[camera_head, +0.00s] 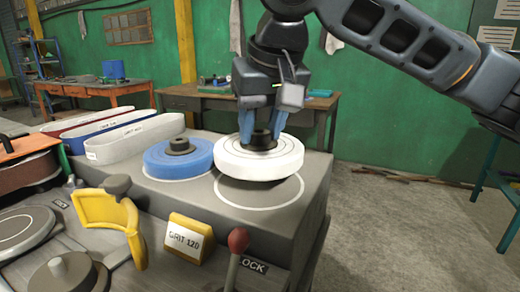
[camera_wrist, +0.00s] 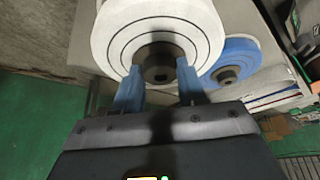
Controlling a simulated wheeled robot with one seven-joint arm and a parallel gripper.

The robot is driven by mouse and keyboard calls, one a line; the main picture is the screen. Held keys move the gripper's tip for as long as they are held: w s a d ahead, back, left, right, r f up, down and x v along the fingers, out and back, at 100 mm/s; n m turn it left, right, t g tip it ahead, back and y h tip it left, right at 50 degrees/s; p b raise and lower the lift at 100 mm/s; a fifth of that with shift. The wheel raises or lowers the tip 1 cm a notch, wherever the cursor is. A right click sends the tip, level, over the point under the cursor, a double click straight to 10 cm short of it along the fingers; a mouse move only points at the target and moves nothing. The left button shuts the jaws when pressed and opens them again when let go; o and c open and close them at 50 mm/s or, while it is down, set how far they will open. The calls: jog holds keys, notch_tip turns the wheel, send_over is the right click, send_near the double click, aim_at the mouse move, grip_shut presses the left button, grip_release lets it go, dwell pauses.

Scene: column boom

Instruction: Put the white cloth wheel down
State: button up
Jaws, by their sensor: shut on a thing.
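The white cloth wheel (camera_head: 258,163) is a thick pale disc with a dark hub. My gripper (camera_head: 262,135) points down with its blue fingers shut on the dark hub. The wheel is level and sits over the back part of a white outlined circle (camera_head: 258,194) on the grey bench top. I cannot tell whether it touches the surface. In the wrist view the wheel (camera_wrist: 110,32) shows concentric dark rings, and the fingers of my gripper (camera_wrist: 158,85) are on both sides of the hub.
A blue wheel (camera_head: 180,160) lies left of the white wheel, close to it. Grit belts (camera_head: 135,138) stand behind it. A yellow GRIT 120 block (camera_head: 188,238) and a red-knobbed lever (camera_head: 237,242) are at the front.

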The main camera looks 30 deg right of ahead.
aim_at(263, 138)
jog(key=shift+w+f, duration=0.1)
jog(key=shift+f, duration=1.95)
jog(key=shift+f, duration=0.15)
jog(key=o, duration=1.2)
jog(key=shift+o, duration=0.2)
jog(key=v, duration=1.2)
